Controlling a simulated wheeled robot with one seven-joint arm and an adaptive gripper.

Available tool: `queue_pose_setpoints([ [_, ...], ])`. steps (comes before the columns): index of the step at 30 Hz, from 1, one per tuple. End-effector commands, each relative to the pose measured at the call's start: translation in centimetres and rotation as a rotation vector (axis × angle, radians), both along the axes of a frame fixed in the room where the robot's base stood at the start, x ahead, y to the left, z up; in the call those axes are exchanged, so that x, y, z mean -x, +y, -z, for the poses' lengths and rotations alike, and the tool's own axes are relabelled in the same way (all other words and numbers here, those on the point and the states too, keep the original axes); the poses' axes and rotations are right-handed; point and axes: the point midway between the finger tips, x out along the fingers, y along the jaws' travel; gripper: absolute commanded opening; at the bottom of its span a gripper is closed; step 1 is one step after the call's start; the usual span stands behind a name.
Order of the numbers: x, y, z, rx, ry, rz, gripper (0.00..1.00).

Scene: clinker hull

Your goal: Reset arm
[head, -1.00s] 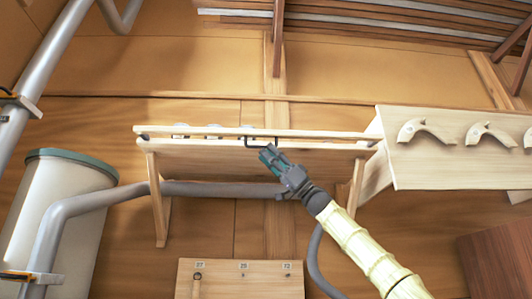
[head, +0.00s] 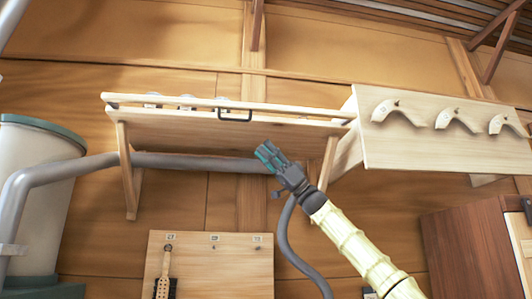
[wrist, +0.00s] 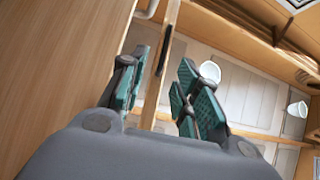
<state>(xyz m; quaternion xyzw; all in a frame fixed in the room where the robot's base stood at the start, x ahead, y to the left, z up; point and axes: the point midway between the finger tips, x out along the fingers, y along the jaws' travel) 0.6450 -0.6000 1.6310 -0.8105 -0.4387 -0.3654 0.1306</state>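My gripper (head: 268,157) is in front of and below the wall shelf (head: 200,127) in the head view, clear of the dark handle (head: 235,119) on the shelf's front rail. In the wrist view the two teal-padded fingers of my gripper (wrist: 160,95) are spread apart with nothing held between them. A pale rail (wrist: 168,30) with a dark bar (wrist: 165,52) runs beyond the gap between the fingers. My arm reaches up from the lower right in the head view.
Small white cups (head: 187,101) stand behind the shelf rail. A board with curved wooden pieces (head: 440,125) is at right. A grey pipe (head: 190,162) runs below the shelf. A brush (head: 165,285) hangs on a lower board (head: 215,265). A wooden cabinet (head: 470,250) stands at lower right.

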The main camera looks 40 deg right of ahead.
Motion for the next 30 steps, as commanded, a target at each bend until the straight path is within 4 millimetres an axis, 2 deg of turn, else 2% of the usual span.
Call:
queue_pose_setpoints([
  [12,0.0,0.1,0.0,0.001,0.001,0.0,0.32],
  [16,-1.3,1.1,0.6,0.008,0.025,-0.006,0.32],
  [20,-4.9,4.6,2.5,0.033,0.096,-0.021,0.32],
  [23,-8.5,8.5,4.8,0.057,0.172,-0.036,0.32],
  [30,-16.4,17.7,11.8,0.116,0.361,-0.064,0.32],
])
